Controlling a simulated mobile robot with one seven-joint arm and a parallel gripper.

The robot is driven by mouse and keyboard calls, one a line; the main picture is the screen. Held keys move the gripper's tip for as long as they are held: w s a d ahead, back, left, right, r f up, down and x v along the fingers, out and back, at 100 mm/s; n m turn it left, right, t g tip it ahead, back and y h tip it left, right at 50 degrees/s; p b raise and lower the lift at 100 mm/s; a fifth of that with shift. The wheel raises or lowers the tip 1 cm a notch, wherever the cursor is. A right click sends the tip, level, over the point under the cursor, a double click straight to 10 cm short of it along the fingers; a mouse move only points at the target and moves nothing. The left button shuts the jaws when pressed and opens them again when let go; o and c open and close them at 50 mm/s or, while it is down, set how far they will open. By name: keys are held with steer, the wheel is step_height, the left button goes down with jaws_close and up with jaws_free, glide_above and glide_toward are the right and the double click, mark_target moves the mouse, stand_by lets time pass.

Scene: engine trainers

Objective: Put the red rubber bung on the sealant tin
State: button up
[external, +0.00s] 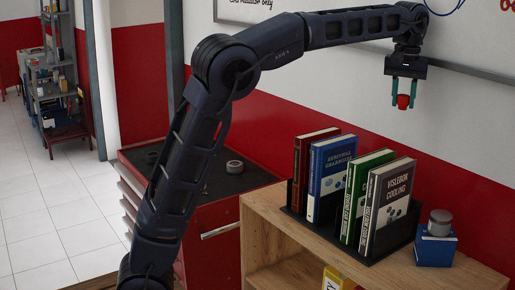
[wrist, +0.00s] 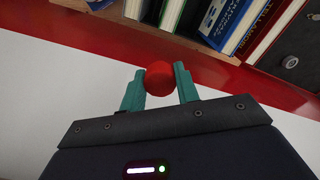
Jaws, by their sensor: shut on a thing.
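The red rubber bung (external: 403,102) is held between the two teal fingers of my gripper (external: 404,92), high above the right part of the wooden shelf. In the wrist view the red bung (wrist: 159,78) sits between the fingertips of my gripper (wrist: 160,84), which touch it from both sides. A small grey tin (external: 440,222) stands on a blue box (external: 435,247) at the right end of the shelf top, below and to the right of my gripper. It looks like the sealant tin, but no label is readable. Nothing shows on its top.
Several upright books (external: 386,205) stand in a dark holder (external: 370,250) left of the tin. The wooden shelf (external: 262,218) stands against the red and white wall. A red cabinet (external: 205,220) at left carries a round grey object (external: 234,166), also in the wrist view (wrist: 290,62).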

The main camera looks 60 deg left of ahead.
mark_target(442, 214)
steer(key=s+d+f+n, duration=0.1)
steer(key=s+d+n, duration=0.25)
steer(key=d, duration=1.55)
steer(key=shift+m, duration=0.45)
steer(key=f, duration=2)
steer(key=shift+s+d, duration=0.25)
steer(key=shift+s, duration=0.05)
steer(key=shift+f, duration=0.2)
steer(key=o, duration=1)
steer(key=shift+c, duration=0.2)
